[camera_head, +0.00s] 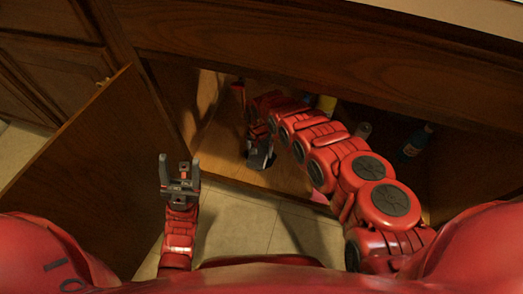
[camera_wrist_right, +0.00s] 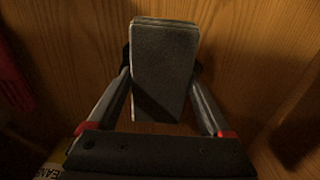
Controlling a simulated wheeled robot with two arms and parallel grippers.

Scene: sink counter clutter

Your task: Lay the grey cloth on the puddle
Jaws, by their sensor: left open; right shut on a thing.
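The grey cloth (camera_wrist_right: 163,72) is a folded, block-like pad. My right gripper (camera_wrist_right: 163,85) is shut on it, with one finger on each side, over the wooden cabinet floor. In the head view my right arm reaches into the open cabinet, and the right gripper (camera_head: 258,152) is small and dark there, near the cabinet's left side. I cannot tell whether the cloth touches the floor. I cannot make out the puddle in either view. My left gripper (camera_head: 180,172) is open and empty in front of the cabinet, by the open door.
The open cabinet door (camera_head: 95,165) stands at the left. Inside the cabinet, a dark bottle with a blue cap (camera_head: 417,141) stands right of my arm, and a yellow item (camera_head: 326,103) is behind it. A red item (camera_wrist_right: 14,75) is at the wrist view's left edge.

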